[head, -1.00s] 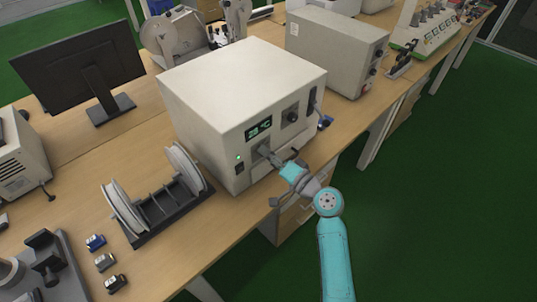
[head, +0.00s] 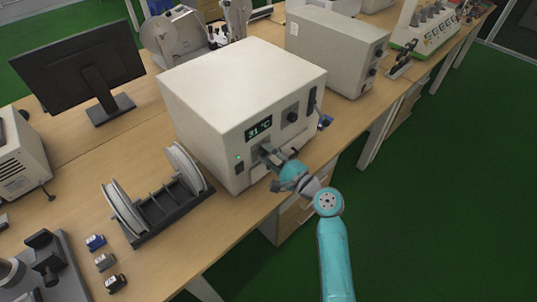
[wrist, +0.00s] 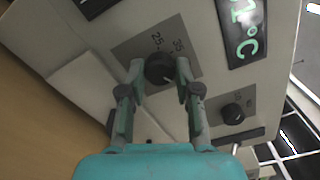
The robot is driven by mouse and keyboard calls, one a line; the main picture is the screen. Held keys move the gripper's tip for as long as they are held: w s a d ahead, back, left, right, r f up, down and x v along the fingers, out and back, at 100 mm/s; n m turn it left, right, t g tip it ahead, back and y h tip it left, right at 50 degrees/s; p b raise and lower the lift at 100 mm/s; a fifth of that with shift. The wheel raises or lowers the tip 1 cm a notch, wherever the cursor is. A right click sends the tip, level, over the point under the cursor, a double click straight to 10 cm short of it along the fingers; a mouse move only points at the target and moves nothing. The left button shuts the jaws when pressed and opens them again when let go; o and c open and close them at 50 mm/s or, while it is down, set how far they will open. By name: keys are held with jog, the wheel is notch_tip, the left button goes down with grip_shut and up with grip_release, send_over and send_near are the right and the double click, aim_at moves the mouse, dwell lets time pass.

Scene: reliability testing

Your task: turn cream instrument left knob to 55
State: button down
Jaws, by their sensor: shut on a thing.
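The cream instrument (head: 232,82) stands on the bench, its front facing my arm. Its green display (head: 259,130) appears to read 31 °C, and part of it shows in the wrist view (wrist: 243,32). My gripper (head: 270,154) is at the lower left of the front panel. In the wrist view my gripper (wrist: 159,76) has its two fingers on either side of the dark left knob (wrist: 160,68), shut on it. Scale marks 25 and 35 show beside this knob. In the head view the gripper hides the left knob. The right knob (head: 292,117) is untouched.
A spool rack (head: 160,207) stands close to the instrument's left. A grey instrument (head: 337,48) stands behind right, and a monitor (head: 80,68) at the back left. Small blocks (head: 105,262) lie at the front left. Open green floor (head: 440,190) is at the right.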

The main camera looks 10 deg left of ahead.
jog(key=shift+m, duration=0.8)
jog(key=shift+f, duration=0.1)
jog(key=c, duration=0.8)
grip_release()
jog(key=v, duration=1.2)
